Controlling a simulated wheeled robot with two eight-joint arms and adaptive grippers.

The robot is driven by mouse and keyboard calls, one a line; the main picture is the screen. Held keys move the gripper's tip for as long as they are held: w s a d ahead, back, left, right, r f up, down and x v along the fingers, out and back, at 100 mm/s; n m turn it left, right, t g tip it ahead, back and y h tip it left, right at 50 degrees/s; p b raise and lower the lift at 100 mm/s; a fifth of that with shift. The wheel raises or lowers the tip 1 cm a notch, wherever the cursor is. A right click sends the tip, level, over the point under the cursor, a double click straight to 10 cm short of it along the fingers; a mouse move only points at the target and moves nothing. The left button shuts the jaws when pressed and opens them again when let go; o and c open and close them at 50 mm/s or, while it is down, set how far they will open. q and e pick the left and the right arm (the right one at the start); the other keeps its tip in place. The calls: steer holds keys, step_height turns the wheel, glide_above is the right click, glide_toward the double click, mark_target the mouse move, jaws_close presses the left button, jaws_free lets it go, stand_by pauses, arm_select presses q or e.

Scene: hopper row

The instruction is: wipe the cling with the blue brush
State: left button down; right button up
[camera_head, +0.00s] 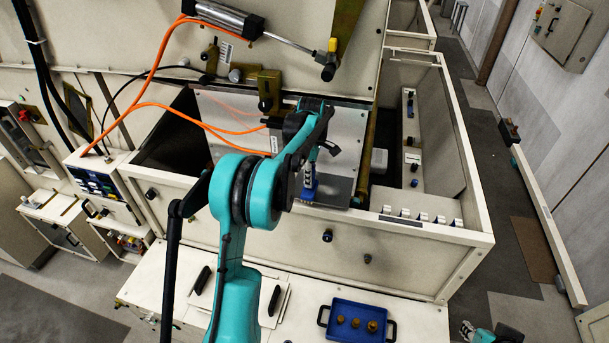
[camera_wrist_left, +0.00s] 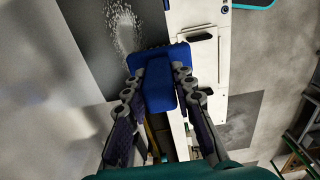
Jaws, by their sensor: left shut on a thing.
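My left gripper (camera_head: 311,172) is shut on the blue brush (camera_head: 309,195) inside the open hopper bay. The left wrist view shows the fingers (camera_wrist_left: 160,90) closed on both sides of the brush's blue block (camera_wrist_left: 160,78), with its wide head at the far end. The cling is a pale, speckled patch (camera_wrist_left: 122,30) on a dark grey plate (camera_wrist_left: 88,28), just beyond the brush head; I cannot tell whether they touch. In the head view I cannot make out the cling. Part of my right gripper (camera_head: 467,329) shows at the bottom right edge.
A metal sheet (camera_head: 345,130) stands behind the brush, with orange hoses (camera_head: 165,60) crossing to the left. The bay's cream front wall (camera_head: 400,262) lies below. A blue tray (camera_head: 340,307) with 3 brass pieces sits on the front bench. A grey walkway (camera_head: 500,190) lies right.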

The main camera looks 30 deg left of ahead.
arm_select(q)
steer(key=d, duration=0.2)
steer(key=w+d, duration=0.1)
steer(key=d, duration=0.2)
steer(key=w+d, duration=0.1)
steer(key=d, duration=0.2)
steer(key=shift+d+r+b, duration=0.1)
steer(key=shift+d+b, duration=0.15)
steer(key=shift+b, duration=0.1)
steer(key=shift+s+a, duration=0.2)
steer(key=shift+a, duration=0.65)
steer(key=shift+s+a, duration=0.2)
steer(key=shift+a, duration=0.7)
steer(key=shift+s+a, duration=0.2)
steer(key=shift+a, duration=0.65)
steer(key=shift+f+b, duration=0.6)
steer(key=shift+b, duration=0.1)
steer(key=shift+s+a, duration=0.2)
steer(key=shift+a, duration=0.5)
steer(key=shift+s+a, duration=0.25)
steer(key=shift+a, duration=0.4)
steer(key=shift+s+a, duration=0.2)
steer(key=shift+a, duration=0.5)
steer(key=shift+a+b, duration=0.2)
steer(key=shift+b, duration=0.15)
